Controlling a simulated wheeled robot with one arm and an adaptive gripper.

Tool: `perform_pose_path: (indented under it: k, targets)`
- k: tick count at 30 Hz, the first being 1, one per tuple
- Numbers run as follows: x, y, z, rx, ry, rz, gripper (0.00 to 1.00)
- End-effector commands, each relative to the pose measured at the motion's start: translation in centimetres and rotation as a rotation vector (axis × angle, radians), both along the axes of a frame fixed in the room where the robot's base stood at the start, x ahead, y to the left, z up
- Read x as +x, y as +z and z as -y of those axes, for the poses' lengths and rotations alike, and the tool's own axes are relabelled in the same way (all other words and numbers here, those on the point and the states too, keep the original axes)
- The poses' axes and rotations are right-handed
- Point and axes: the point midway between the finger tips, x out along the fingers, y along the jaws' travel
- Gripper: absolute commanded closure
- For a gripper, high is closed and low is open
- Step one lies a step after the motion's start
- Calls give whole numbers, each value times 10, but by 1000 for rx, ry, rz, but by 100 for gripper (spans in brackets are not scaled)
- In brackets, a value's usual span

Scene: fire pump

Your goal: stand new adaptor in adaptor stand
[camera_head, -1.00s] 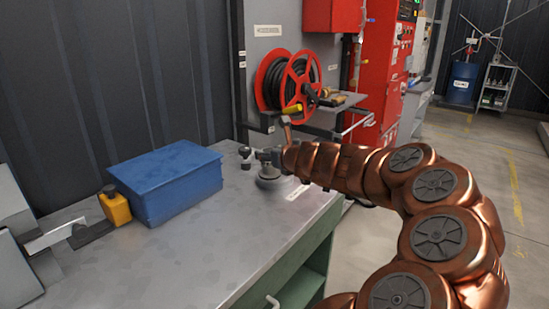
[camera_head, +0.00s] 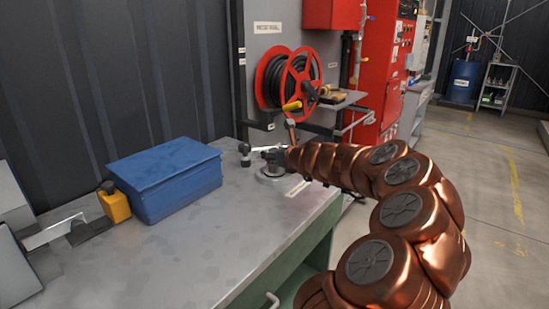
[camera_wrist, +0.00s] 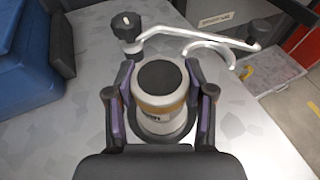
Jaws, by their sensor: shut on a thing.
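The adaptor (camera_wrist: 160,92) is a short pale cylinder with a dark round top and a tan band. My gripper (camera_wrist: 160,108) is shut on it, with one dark, purple-edged finger on each side. In the head view my gripper (camera_head: 274,158) is small, at the bench's far right end, and mostly covers the adaptor. A round grey base (camera_head: 268,175) shows just below the gripper; it may be the adaptor stand. The adaptor looks upright. Its lower end is partly hidden, so I cannot tell whether it touches the stand.
A metal arm with a black knob (camera_wrist: 127,25) and a curved hook (camera_wrist: 215,52) lies just beyond the adaptor. A blue box (camera_head: 165,180) and a yellow bottle (camera_head: 115,205) stand left on the grey bench (camera_head: 190,255). A red hose reel (camera_head: 300,80) hangs behind.

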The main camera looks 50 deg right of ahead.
Motion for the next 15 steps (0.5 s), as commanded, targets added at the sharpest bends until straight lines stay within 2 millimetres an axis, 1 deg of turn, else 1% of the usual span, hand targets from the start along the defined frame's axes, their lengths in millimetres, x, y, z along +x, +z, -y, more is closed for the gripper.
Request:
perform_pose_path:
  k: [2, 9, 13, 14, 15]
  targets:
    - [0, -5, 0, 0, 1, 1, 95]
    - [0, -4, 0, -1, 1, 2, 95]
    - [0, -7, 0, 0, 1, 2, 95]
    - [0, -7, 0, -1, 1, 1, 44]
    - [0, -6, 0, -1, 1, 1, 40]
